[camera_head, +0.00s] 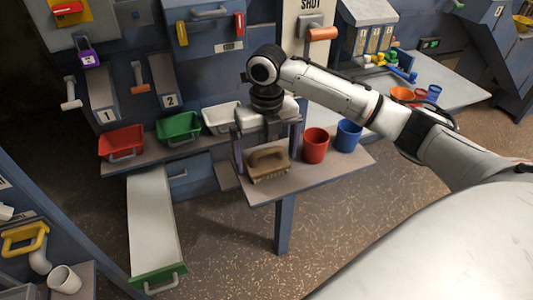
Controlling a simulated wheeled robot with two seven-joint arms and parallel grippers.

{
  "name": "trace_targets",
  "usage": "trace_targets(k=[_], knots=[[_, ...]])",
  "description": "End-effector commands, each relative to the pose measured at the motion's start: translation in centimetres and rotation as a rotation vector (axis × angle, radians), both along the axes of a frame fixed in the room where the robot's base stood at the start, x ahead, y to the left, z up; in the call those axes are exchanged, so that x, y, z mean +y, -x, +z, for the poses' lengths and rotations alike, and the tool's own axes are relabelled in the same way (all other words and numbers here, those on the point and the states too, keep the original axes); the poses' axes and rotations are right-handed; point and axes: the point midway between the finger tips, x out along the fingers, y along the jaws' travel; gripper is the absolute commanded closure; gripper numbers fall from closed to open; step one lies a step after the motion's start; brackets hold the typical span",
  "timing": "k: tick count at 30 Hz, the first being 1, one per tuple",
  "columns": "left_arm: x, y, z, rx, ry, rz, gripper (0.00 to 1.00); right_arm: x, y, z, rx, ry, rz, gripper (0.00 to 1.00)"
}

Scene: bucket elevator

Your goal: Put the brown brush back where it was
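The brown brush (268,164) lies on a small grey side table (335,173) in the head view, near its left end. My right gripper (267,148) points down above the brush. Its two fingers are spread wide, one to the left of the brush and one to the right, and the gripper is open. I see no clear grip on the brush, and the handle's top is partly close under the gripper body. My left gripper is not in view.
A red cup (315,146) and a blue cup (348,136) stand right of the brush. Red (121,142), green (179,128) and white (221,118) bins sit on a ledge to the left. A long pale drawer (152,220) extends forward. A white cup (65,280) is at lower left.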

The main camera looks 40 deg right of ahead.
Motion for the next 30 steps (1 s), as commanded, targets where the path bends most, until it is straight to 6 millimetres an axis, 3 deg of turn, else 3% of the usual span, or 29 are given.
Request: trace_targets(k=[4, 8, 19, 24, 30], knots=[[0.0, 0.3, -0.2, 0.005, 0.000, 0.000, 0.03, 0.0, -0.1, 0.7, -0.003, 0.000, 0.000, 0.00], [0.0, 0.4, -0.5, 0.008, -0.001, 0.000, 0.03, 0.0, -0.1, 2.7, -0.005, -0.001, -0.001, 0.00], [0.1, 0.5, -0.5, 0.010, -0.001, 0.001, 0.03, 0.0, 0.0, 10.6, -0.004, 0.001, 0.000, 0.00], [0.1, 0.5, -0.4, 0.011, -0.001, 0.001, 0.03, 0.0, 0.1, 12.0, -0.002, 0.001, 0.000, 0.00], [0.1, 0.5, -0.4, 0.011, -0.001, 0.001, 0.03, 0.0, 0.1, 12.4, 0.000, 0.000, 0.000, 0.00]])
